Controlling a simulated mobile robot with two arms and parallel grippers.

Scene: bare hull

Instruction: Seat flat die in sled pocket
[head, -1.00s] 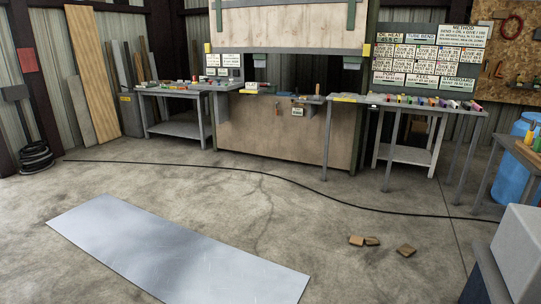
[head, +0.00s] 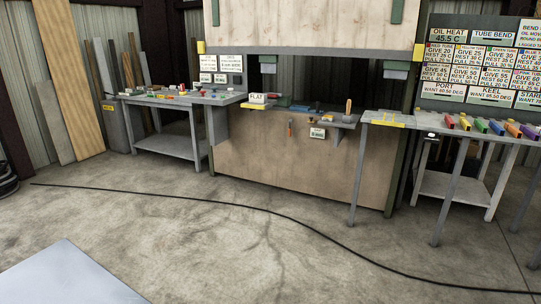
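A small white sign reading FLAT (head: 257,98) stands at the left end of the press's central ledge, above a yellow strip (head: 256,106). I cannot make out which piece there is the flat die. The central ledge (head: 340,125) of the wooden-fronted press (head: 300,165) carries small green, blue and brown items, too small to identify. I cannot tell the sled or its pocket apart at this distance. Neither of my grippers is in view.
A left side table (head: 175,140) holds small coloured pieces. A right table (head: 480,138) holds a row of coloured blocks. A black cable (head: 270,211) crosses the concrete floor in front. A pale flat sheet (head: 70,280) lies at lower left.

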